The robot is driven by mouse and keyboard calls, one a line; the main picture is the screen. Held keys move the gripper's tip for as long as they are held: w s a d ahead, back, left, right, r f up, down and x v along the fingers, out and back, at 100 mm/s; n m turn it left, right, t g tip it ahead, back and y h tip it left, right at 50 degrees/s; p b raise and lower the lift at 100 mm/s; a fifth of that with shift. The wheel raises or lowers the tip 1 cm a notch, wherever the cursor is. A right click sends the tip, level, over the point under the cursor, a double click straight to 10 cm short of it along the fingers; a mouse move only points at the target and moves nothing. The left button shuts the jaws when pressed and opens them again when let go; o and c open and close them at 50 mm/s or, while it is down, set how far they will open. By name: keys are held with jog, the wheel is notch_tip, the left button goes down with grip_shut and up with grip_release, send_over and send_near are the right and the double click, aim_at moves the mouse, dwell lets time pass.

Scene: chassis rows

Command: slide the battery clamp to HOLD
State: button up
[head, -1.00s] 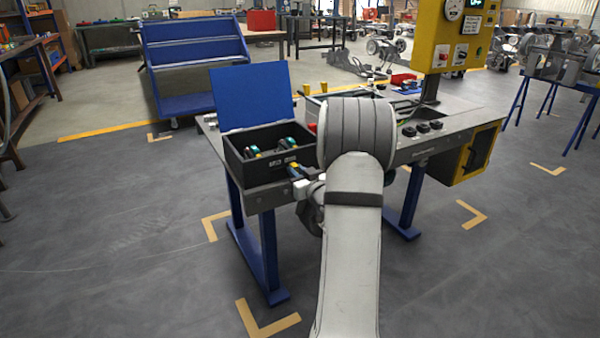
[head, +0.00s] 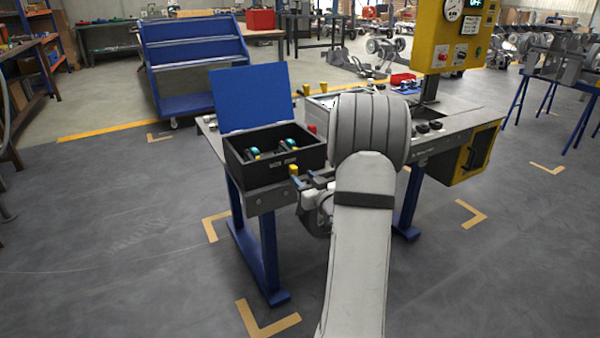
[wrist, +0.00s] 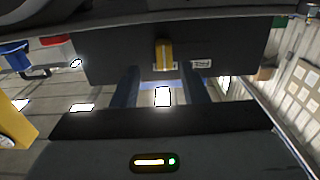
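A small upright yellow handle (wrist: 163,55), which looks like the battery clamp's slider, stands on a dark face in the wrist view. A small pale label (wrist: 201,64) beside it is too small to read. My gripper (wrist: 160,76) is open, with one finger on each side of the handle's line and gaps to both. I cannot tell how far the fingertips reach around it. In the head view the yellow handle (head: 293,169) shows at the front of the black box (head: 262,172), beside my gripper (head: 299,181). My arm hides part of the box's right side.
The box's blue lid (head: 252,97) stands open, with teal and yellow batteries (head: 287,146) inside. The workbench (head: 460,124) carries a yellow control panel (head: 455,38) at right. A blue shelf cart (head: 197,70) stands behind. Floor in front of the bench is clear.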

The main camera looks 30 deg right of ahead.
jog(key=shift+s+a, duration=0.15)
jog(key=shift+s, duration=1.7)
